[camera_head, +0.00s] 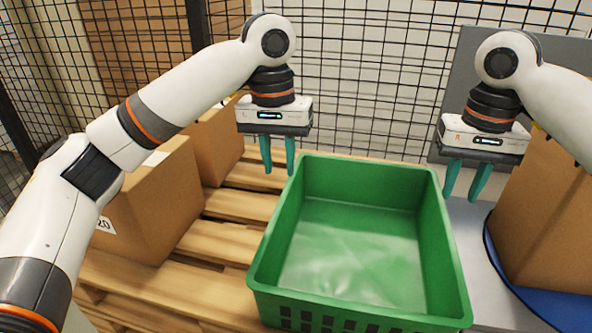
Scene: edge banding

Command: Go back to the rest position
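My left gripper (279,169) hangs at the back left of a green crate (285,225). Its two teal fingers point down, apart, with nothing between them. My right gripper (463,196) hangs near the crate's back right side. Its teal fingers also point down, apart and empty. The crate is empty inside and stands in the middle of the view.
A wooden pallet (230,240) lies on the left, with cardboard boxes (165,210) on it. A large cardboard box (548,225) stands on a blue round plate (560,308) at the right. A black wire fence (360,80) closes off the back.

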